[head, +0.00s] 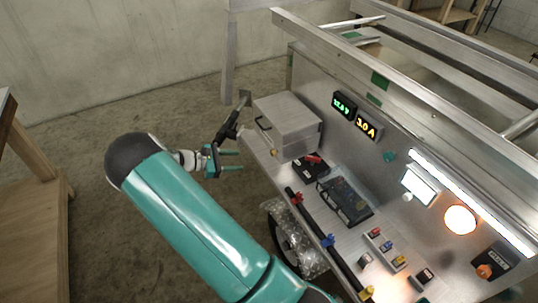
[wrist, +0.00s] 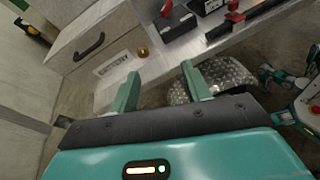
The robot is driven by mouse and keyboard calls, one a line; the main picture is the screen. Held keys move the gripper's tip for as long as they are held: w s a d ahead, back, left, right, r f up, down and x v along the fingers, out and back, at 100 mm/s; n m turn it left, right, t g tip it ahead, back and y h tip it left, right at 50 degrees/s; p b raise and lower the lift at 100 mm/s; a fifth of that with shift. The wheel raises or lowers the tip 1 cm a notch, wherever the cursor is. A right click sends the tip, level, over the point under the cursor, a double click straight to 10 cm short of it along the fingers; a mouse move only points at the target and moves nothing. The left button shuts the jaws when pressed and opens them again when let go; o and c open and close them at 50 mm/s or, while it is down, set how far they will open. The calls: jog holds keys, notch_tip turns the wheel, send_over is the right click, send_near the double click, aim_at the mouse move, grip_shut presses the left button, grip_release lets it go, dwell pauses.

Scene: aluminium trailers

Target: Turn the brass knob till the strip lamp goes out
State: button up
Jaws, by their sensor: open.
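The brass knob (wrist: 143,52) is small and round, on the bench's front edge beside the grey box in the wrist view. In the head view it seems to be the small spot (head: 273,153) at the box's lower corner. My gripper (head: 240,160) is open and empty in front of the bench, its fingers pointing towards it. In the wrist view the gripper (wrist: 160,72) has the knob beyond its fingertips, slightly left of the middle of the gap, apart from both fingers. The strip lamp (head: 470,200) glows white along the upright panel at the right.
The grey box (head: 290,110) with a dark handle stands at the bench's left end. Displays (head: 344,104), a glowing orange round lamp (head: 460,220) and an orange rotary switch (head: 485,271) are on the panel. A wooden table (head: 30,215) stands left.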

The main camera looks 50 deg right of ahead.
aim_at(271, 153)
notch_tip(271, 153, down, 7)
jog(key=w+d+n+h, duration=0.2)
jog(key=d+n+h, duration=0.1)
jog(key=n+h, duration=0.1)
jog(key=shift+t, duration=0.3)
jog(key=x, duration=1.3)
jog(key=shift+d, duration=0.35)
jog(key=c, duration=1)
jog(key=shift+m, duration=2.4)
jog(key=o, duration=1)
jog(key=shift+a, duration=0.1)
